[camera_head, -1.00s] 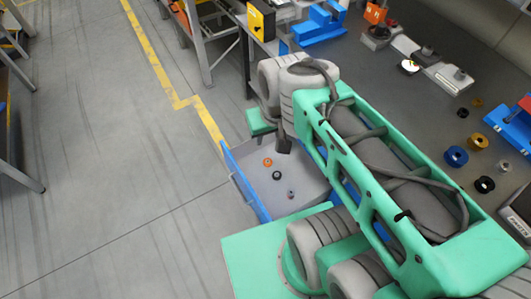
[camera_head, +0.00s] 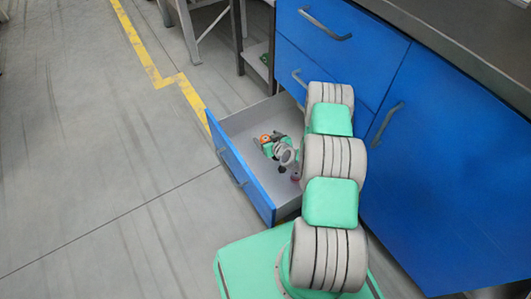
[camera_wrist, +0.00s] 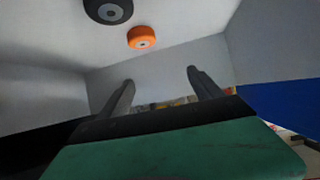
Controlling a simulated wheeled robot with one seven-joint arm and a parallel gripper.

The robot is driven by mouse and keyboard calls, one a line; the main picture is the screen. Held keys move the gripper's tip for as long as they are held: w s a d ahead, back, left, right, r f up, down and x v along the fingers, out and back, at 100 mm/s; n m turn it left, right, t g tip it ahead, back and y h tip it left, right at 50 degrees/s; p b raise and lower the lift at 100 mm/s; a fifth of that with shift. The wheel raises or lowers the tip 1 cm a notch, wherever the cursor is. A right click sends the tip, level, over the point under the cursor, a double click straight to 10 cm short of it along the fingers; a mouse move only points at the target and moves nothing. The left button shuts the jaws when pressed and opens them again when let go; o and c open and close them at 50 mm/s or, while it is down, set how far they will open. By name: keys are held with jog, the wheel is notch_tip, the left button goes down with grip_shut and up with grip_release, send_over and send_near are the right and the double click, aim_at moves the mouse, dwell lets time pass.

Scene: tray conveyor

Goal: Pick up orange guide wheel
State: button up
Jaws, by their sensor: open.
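The orange guide wheel (camera_head: 265,138) is inside the open blue-fronted drawer (camera_head: 238,168), right by my gripper. It also shows in the wrist view (camera_wrist: 142,38), lying beyond my two fingertips and apart from them. My gripper (camera_wrist: 160,78) is open, with nothing between its fingers. In the head view my arm reaches down into the drawer, and the wrist hides part of its inside.
A dark wheel (camera_wrist: 108,11) lies near the orange one in the drawer. A small reddish wheel (camera_head: 296,177) shows beside my wrist. The drawer walls enclose the gripper closely. The blue cabinet (camera_head: 440,170) stands to the right; open floor lies left.

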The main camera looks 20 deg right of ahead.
jog(key=h+b, duration=0.1)
send_near(266, 139)
jog(key=shift+w+a+f+m+t, duration=0.1)
jog(key=shift+w+f+m+t, duration=0.15)
jog(key=shift+f, duration=0.25)
jog(key=shift+w+a+f+m+t, duration=0.1)
jog(key=shift+w+f+m, duration=0.05)
jog(key=shift+w+f, duration=0.3)
jog(key=b+x, duration=0.3)
jog(key=x, duration=0.4)
jog(key=shift+d+r+b, duration=0.1)
jog(key=shift+d+b, duration=0.05)
jog(key=shift+b, duration=0.25)
jog(key=shift+w+r, duration=0.1)
jog(key=shift+r, duration=0.05)
jog(key=c, duration=1.5)
jog(key=shift+o, duration=0.2)
